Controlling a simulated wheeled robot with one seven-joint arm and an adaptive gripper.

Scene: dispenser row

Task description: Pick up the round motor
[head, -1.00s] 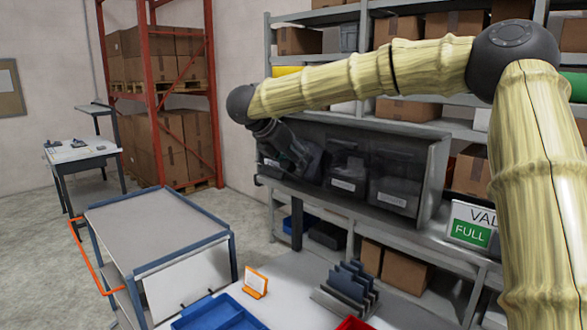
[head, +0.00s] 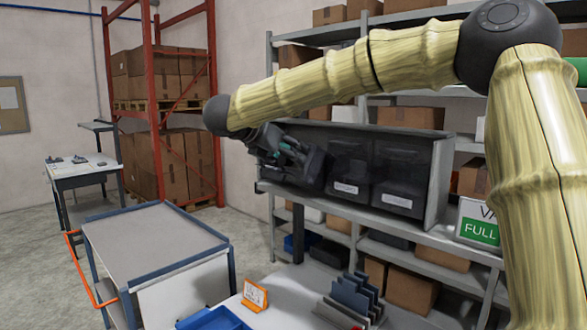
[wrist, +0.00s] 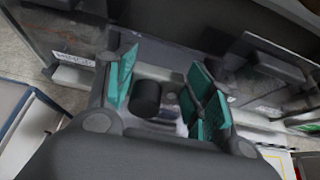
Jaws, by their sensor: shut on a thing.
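The round motor (wrist: 147,98) is a dark, short cylinder between the teal finger pads of my gripper (wrist: 165,95) in the wrist view. My gripper is shut on it. In the head view my gripper (head: 292,158) is in front of the left part of the dispenser row, and the motor cannot be made out there. The wrist view shows labelled bins close on both sides of the gripper.
The dark dispenser row (head: 425,170) stands on a grey shelf, with labelled bins (head: 350,178). A grey cart (head: 155,245) with an orange handle stands at lower left. A white table holds an orange-framed card (head: 255,295), a slotted rack (head: 352,300) and a blue tray (head: 215,318).

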